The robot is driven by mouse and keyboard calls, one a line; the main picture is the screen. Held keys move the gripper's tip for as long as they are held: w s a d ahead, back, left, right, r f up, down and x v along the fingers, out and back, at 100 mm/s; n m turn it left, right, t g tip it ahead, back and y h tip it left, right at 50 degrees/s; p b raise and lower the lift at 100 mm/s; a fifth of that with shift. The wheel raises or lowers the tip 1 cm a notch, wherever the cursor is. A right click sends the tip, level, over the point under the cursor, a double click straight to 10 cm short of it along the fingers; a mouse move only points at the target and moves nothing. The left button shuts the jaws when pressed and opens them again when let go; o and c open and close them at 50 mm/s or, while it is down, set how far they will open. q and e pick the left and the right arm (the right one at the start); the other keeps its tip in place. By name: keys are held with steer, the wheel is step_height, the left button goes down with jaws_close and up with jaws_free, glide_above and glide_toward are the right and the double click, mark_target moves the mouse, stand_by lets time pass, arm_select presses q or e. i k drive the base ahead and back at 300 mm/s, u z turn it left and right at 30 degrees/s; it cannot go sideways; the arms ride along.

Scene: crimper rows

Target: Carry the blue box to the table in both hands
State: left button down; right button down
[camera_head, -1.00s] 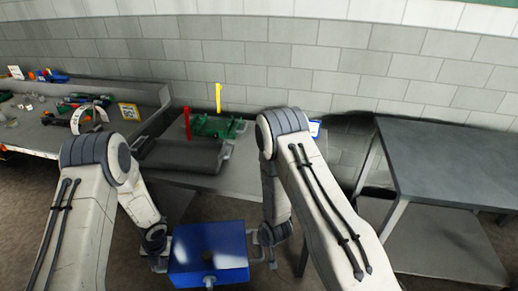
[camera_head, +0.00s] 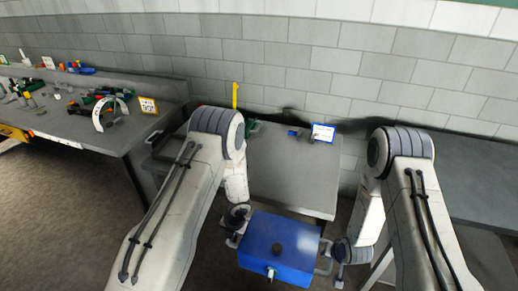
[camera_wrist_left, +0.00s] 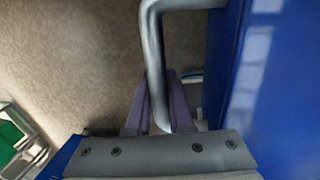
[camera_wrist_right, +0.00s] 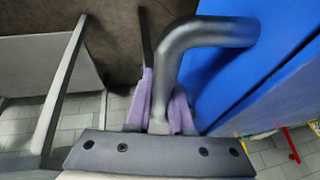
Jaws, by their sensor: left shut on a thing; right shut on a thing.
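The blue box (camera_head: 283,240) has a dark knob on its lid and hangs between my two arms at the bottom of the head view. My left gripper (camera_head: 236,226) is at its left side, and the left wrist view shows its fingers shut around a grey bar handle (camera_wrist_left: 153,60) on the box. My right gripper (camera_head: 340,262) is at the right side, and the right wrist view shows its fingers shut around the other handle (camera_wrist_right: 190,45). The box looks roughly level. A grey table (camera_head: 290,165) stands just beyond the box, with a clear front top.
A small white-and-blue sign (camera_head: 322,132) stands at the back of the middle table. A cluttered bench (camera_head: 100,135) with tools is on the left. Another grey table (camera_head: 465,185) is on the right, partly behind my right arm. A tiled wall (camera_head: 290,70) closes the back.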

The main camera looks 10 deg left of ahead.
mark_target(289, 172)
steer(key=i, duration=1.45)
